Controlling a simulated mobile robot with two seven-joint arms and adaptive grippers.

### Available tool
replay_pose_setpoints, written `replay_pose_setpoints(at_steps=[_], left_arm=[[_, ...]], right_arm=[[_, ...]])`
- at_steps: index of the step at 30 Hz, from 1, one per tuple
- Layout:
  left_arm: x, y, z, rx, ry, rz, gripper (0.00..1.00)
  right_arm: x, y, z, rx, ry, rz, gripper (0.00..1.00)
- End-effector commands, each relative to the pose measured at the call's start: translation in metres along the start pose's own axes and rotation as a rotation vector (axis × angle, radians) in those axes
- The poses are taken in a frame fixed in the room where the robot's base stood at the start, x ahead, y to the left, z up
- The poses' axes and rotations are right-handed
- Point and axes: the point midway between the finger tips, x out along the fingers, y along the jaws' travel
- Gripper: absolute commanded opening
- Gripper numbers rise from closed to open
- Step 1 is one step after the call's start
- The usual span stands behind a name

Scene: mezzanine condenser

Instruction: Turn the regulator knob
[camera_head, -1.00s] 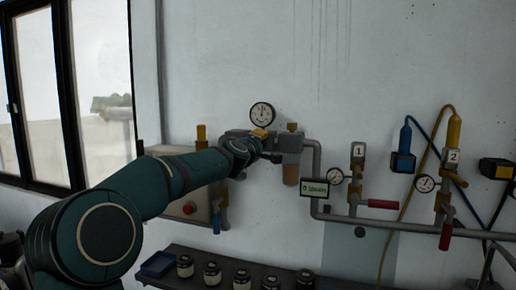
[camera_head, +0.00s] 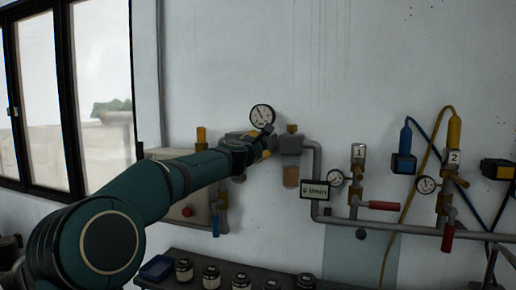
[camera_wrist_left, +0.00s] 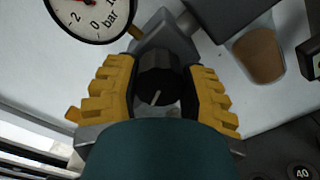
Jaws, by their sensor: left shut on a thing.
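The regulator knob (camera_wrist_left: 158,80) is dark and ribbed, with a white pointer line on its face, in the left wrist view. My left gripper (camera_wrist_left: 160,92) is shut on it, with one yellow finger on each side. In the head view my left gripper (camera_head: 266,143) is at the wall fittings, below the round pressure gauge (camera_head: 262,116), and hides the knob. The gauge also shows in the left wrist view (camera_wrist_left: 90,12), marked in bar. My right gripper is not in view.
Pipes with red-handled valves (camera_head: 383,205) run further right. A shelf (camera_head: 225,267) with several jars stands below.

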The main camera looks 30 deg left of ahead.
Motion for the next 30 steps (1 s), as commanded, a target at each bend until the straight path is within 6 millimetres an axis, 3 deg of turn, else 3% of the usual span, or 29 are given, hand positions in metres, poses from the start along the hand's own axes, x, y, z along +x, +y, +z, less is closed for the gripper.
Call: replay_pose_setpoints(at_steps=[18,30], left_arm=[[-0.0004,0.0025,0.0008,-0.581,-0.003,0.002,0.08],[-0.0005,0.0032,0.0006,-0.865,-0.004,0.002,0.08]], right_arm=[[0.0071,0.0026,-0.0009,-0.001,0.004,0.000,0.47],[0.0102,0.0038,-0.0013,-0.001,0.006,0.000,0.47]])
